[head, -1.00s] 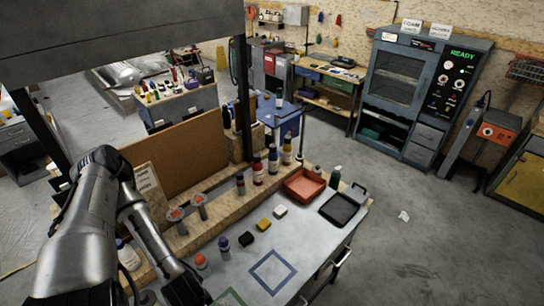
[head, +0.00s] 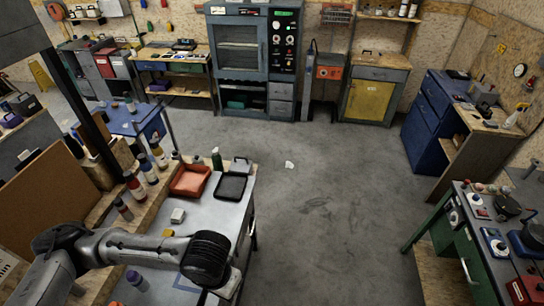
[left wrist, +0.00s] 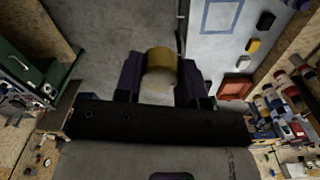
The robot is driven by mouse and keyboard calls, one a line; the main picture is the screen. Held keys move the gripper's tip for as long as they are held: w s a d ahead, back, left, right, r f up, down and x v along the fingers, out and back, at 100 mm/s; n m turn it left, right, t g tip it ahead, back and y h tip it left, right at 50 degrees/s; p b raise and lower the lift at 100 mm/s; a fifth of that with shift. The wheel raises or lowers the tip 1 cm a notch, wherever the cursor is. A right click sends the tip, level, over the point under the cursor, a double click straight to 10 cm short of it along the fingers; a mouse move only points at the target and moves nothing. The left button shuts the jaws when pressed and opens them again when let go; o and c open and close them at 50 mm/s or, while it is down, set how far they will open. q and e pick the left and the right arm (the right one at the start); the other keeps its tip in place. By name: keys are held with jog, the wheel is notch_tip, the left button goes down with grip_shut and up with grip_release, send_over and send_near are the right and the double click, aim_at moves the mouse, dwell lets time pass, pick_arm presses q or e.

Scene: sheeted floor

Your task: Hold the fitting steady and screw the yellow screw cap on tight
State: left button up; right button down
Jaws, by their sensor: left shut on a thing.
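In the left wrist view my left gripper (left wrist: 160,78) is shut on a round yellow screw cap (left wrist: 160,57), held between its two dark purple fingers. A pale part shows just below the yellow; I cannot tell whether it belongs to the cap or to the fitting. In the head view my left arm reaches across the grey workbench (head: 202,205), its hand near the bench's right edge. The wrist hides most of the fingers and the held thing there. I cannot make out the fitting clearly in either view. My right gripper is in neither view.
A red tray (head: 190,180) and black tray (head: 231,187) sit at the bench's far end. Several bottles line the left. Open floor (head: 330,200) lies right.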

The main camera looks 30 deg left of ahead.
pick_arm(q)
jog(key=w+d+r+p, duration=0.1)
jog(key=w+r, duration=0.5)
jog(key=r, duration=0.4)
jog(key=shift+d, duration=0.35)
